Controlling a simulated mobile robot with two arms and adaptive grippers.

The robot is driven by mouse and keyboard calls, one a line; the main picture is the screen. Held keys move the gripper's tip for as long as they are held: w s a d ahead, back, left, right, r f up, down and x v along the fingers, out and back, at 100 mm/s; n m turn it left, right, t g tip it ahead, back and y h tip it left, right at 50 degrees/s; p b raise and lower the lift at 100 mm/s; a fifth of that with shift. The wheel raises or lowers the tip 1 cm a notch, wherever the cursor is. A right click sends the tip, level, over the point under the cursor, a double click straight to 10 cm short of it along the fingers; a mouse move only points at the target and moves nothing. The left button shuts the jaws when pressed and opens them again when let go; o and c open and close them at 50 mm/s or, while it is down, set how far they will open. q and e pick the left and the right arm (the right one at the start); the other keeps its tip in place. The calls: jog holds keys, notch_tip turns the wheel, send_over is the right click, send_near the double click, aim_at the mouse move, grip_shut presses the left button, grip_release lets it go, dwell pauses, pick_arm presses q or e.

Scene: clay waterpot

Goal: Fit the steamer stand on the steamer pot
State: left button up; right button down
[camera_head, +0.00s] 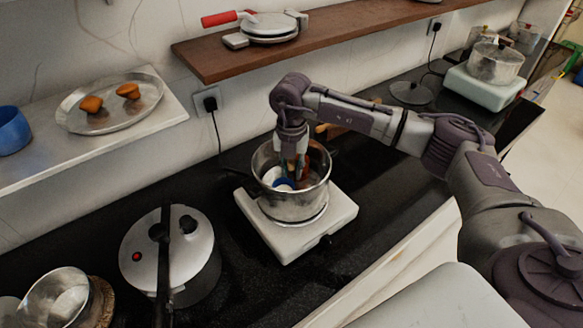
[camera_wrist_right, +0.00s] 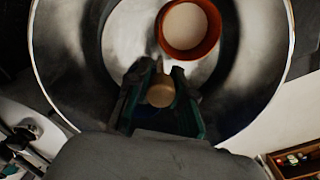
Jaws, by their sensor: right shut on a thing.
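A steel pot (camera_head: 297,203) with a dark handle stands on a white burner, and its inside fills much of the right wrist view (camera_wrist_right: 75,60). My right gripper (camera_head: 291,175) reaches down into this pot from above. In the right wrist view its dark green fingers (camera_wrist_right: 160,82) are shut around a small tan round piece (camera_wrist_right: 160,95), perhaps part of the steamer stand. An orange-rimmed cup with a pale inside (camera_wrist_right: 186,27) is in the pot just beyond the fingertips. The head view also shows blue and white pieces in the pot, partly hidden. I cannot clearly make out the stand. My left gripper is out of view.
The white burner (camera_head: 333,219) sits on the black counter (camera_head: 245,278). A wooden shelf (camera_head: 340,30) overhangs the back.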

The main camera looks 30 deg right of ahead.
jog(key=shift+c, duration=1.9)
grip_release()
notch_tip(320, 180, up, 18)
jog(key=p, duration=1.1)
jog(key=shift+f, duration=0.15)
jog(key=shift+s+f, duration=0.1)
